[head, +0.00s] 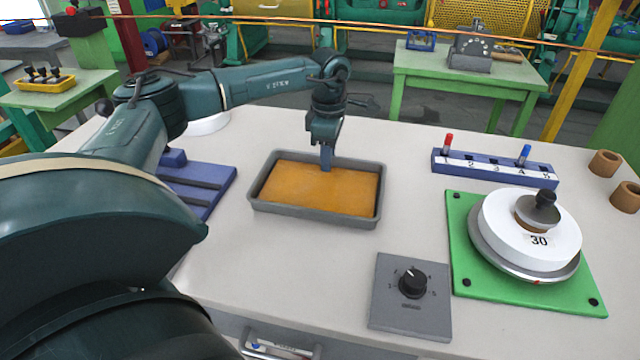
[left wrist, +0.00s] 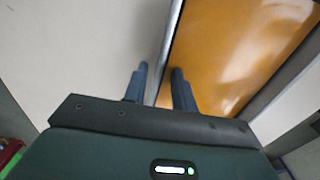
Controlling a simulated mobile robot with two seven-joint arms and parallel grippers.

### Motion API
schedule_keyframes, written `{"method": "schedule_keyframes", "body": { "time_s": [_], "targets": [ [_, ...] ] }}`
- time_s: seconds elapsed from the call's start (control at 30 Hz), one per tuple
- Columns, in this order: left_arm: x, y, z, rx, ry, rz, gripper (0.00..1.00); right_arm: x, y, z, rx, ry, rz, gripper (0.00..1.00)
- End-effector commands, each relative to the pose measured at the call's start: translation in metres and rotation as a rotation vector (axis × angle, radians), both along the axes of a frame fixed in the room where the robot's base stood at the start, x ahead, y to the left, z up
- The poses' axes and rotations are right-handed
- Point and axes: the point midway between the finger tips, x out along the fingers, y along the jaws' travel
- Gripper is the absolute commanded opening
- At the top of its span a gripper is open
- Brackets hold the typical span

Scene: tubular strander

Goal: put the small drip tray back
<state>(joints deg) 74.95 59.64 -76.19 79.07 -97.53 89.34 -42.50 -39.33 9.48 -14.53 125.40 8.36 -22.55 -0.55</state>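The small drip tray (head: 262,208) is a shallow grey rectangular tray with an orange-brown inside. It lies flat on the pale bench top near the middle of the head view. My left gripper (head: 326,168) points down at the tray's far wall. In the left wrist view the two blue-grey fingers (left wrist: 160,70) stand on either side of the tray's thin wall (left wrist: 170,40), with a gap showing between them. Bare bench shows on one side of the wall and the orange inside on the other. My right gripper is in neither view.
A blue slatted base (head: 205,190) lies left of the tray. A grey dial box (head: 410,325), a green plate (head: 465,290) bearing a white disc marked 30, and a blue numbered rack (head: 470,170) stand to the right. Bench around the tray is mostly clear.

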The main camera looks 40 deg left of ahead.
Motion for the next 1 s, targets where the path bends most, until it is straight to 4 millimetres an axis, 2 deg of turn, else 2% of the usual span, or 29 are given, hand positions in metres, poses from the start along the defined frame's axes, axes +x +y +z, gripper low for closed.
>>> {"method": "schedule_keyframes", "body": {
  "time_s": [0.07, 0.3, 1.0],
  "targets": [
    [0.0002, -0.0001, 0.0003, 0.0, 0.0, 0.0, 0.2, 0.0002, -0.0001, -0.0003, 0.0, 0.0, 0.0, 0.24],
    [0.0002, -0.0002, 0.0005, 0.0, 0.0, 0.0, 0.0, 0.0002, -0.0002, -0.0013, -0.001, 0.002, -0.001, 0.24],
    [0.0003, -0.0003, 0.0008, -0.001, 0.0, 0.0, 0.0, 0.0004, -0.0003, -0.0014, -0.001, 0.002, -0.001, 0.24]
  ]
}}
